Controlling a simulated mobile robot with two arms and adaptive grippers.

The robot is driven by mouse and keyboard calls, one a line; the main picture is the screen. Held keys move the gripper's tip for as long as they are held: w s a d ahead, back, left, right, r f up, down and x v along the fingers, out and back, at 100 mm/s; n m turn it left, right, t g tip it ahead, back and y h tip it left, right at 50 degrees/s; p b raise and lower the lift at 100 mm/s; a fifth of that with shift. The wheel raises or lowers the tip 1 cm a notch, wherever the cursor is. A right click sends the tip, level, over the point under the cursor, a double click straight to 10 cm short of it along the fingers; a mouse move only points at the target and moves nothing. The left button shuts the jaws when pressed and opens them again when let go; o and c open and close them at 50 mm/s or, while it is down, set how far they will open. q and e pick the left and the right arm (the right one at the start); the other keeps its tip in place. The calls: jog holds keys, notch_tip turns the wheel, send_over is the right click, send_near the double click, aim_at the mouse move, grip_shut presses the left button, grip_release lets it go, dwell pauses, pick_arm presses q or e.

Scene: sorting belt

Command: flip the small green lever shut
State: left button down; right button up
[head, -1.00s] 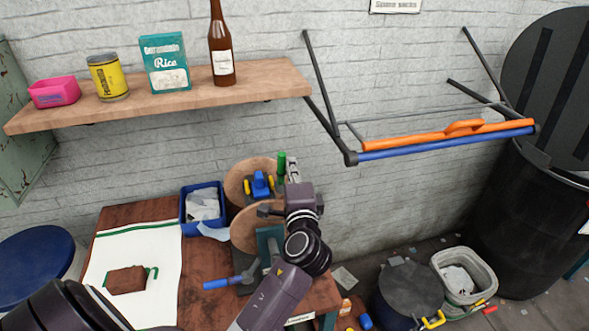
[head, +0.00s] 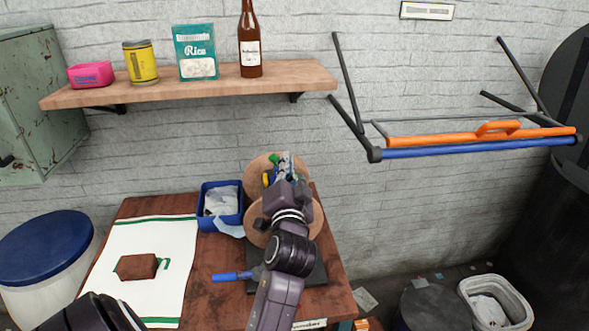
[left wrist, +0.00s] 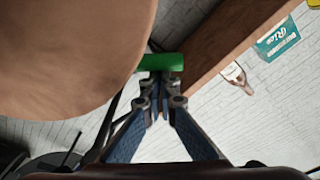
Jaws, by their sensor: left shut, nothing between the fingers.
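The small green lever (head: 274,159) sits at the upper edge of the far round wooden disc (head: 253,186), leaning left. In the left wrist view the green lever (left wrist: 160,62) lies crosswise beside the disc's edge. My left gripper (head: 287,163) is at the lever, just to its right in the head view. In the left wrist view its blue fingers (left wrist: 160,88) are shut and empty, their tips at the lever's near side. Whether they touch it I cannot tell. My arm hides part of the fixture. My right gripper is not in view.
A second wooden disc (head: 315,222) stands nearer, behind my arm. A blue handle (head: 231,277) sticks out at left. A blue bin (head: 207,222) with paper stands beside the discs. A brown block (head: 138,267) lies on a white cloth. A shelf (head: 190,84) runs above.

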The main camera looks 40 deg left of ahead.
pick_arm(q)
jog(key=shift+s+a+f+n, duration=0.25)
jog(key=shift+s+n, duration=0.05)
jog(key=shift+n, duration=0.2)
jog(key=shift+s+a+f+b, duration=0.15)
jog(key=shift+s+a+b, duration=0.05)
jog(key=shift+b, duration=0.15)
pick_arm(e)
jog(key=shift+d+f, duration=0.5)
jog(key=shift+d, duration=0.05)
